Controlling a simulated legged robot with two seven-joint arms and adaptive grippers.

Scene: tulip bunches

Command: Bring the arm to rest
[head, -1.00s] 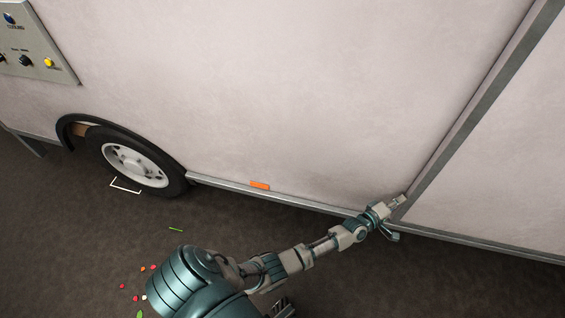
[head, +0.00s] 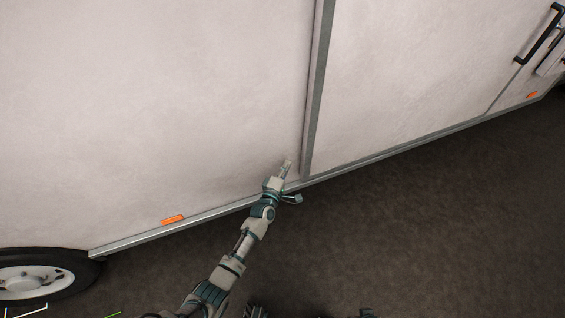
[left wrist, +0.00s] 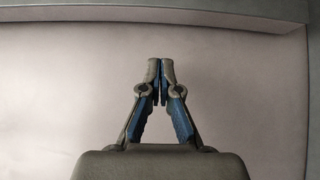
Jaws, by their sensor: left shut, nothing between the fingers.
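My left arm reaches up from the bottom of the head view, with the left gripper (head: 286,167) near the lower edge of a pale trailer wall (head: 160,90). In the left wrist view the left gripper (left wrist: 161,68) has its fingertips together, with nothing between them. The pale wall (left wrist: 60,80) fills the background there. I cannot tell whether the fingertips touch the wall. My right gripper is not clearly visible.
A grey vertical strip (head: 317,90) stands just right of the gripper. An orange marker (head: 173,219) and a wheel (head: 35,278) are at the left. A dark handle (head: 540,35) is at the upper right. Dark open floor (head: 430,240) lies at the lower right.

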